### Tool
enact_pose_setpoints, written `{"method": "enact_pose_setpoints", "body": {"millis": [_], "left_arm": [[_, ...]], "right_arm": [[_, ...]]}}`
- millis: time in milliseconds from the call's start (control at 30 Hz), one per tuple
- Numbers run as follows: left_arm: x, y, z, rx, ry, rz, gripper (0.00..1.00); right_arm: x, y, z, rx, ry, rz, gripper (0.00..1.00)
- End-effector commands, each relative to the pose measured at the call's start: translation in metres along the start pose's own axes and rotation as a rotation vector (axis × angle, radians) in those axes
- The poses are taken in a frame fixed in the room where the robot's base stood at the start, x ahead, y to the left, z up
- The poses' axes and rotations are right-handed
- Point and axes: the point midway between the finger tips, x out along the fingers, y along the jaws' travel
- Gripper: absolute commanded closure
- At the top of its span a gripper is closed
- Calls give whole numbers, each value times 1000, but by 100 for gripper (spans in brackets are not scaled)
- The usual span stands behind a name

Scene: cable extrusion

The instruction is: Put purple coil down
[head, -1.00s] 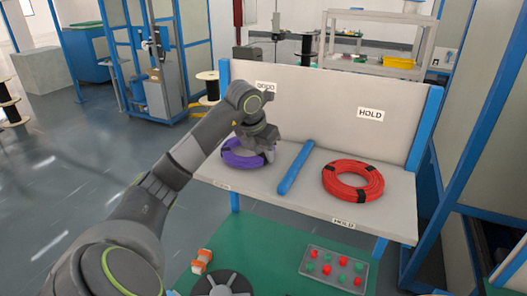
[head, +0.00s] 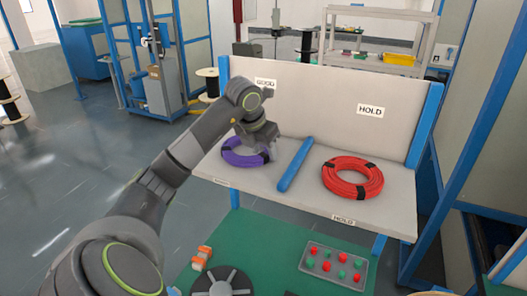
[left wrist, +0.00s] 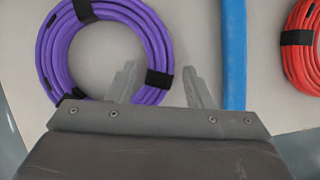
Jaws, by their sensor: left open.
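The purple coil (head: 232,158) with black bands lies flat on the left, GOOD side of the grey shelf table (head: 305,195). It also shows in the left wrist view (left wrist: 58,50). My left gripper (head: 270,150) is over the coil's right side. In the left wrist view its two fingers (left wrist: 158,85) are apart. One finger is near the coil's inner edge and the other is to the right of its outer edge, with part of the ring between them. Whether the fingers touch the coil is unclear. My right gripper is out of view.
A blue divider bar (head: 295,166) lies just right of the gripper. A red coil (head: 353,177) lies on the HOLD side. A back panel (head: 330,100) rises behind the table. A tray of red and green buttons (head: 334,264) sits lower, on a green surface.

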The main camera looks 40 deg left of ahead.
Motion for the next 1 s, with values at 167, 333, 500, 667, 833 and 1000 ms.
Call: {"method": "enact_pose_setpoints", "body": {"millis": [167,333,500,667,833,1000], "left_arm": [[-33,1,0,3,-8,5,54],[-72,0,0,1,-7,4,54],[-104,1,1,0,-1,4,54],[-113,0,0,1,0,2,54],[-114,0,0,1,0,2,54],[-113,0,0,1,0,2,54]], "right_arm": [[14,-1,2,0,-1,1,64],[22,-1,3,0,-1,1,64],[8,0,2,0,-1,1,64],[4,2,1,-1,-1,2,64],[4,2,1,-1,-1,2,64],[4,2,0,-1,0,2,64]]}}
